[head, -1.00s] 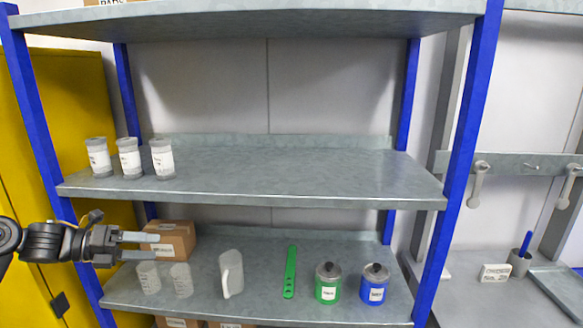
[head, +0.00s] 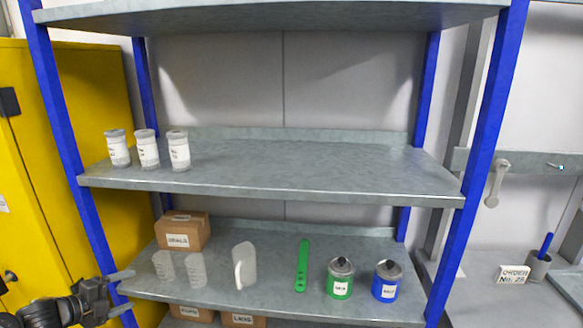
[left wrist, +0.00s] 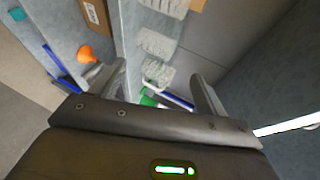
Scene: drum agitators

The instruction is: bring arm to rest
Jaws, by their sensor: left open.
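My left gripper (head: 122,291) is at the lower left of the head view, in front of the left blue post and by the left end of the lower shelf. Its jaws are apart with nothing between them. In the left wrist view its two fingers (left wrist: 155,92) show spread, with shelf things beyond them. My right gripper is not in view.
The lower shelf (head: 270,298) holds a cardboard box (head: 182,231), two clear cups (head: 180,269), a jug (head: 244,266), a green strip (head: 302,266), a green can (head: 340,279) and a blue can (head: 386,281). Three labelled jars (head: 148,149) stand above. A yellow cabinet (head: 70,130) is left.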

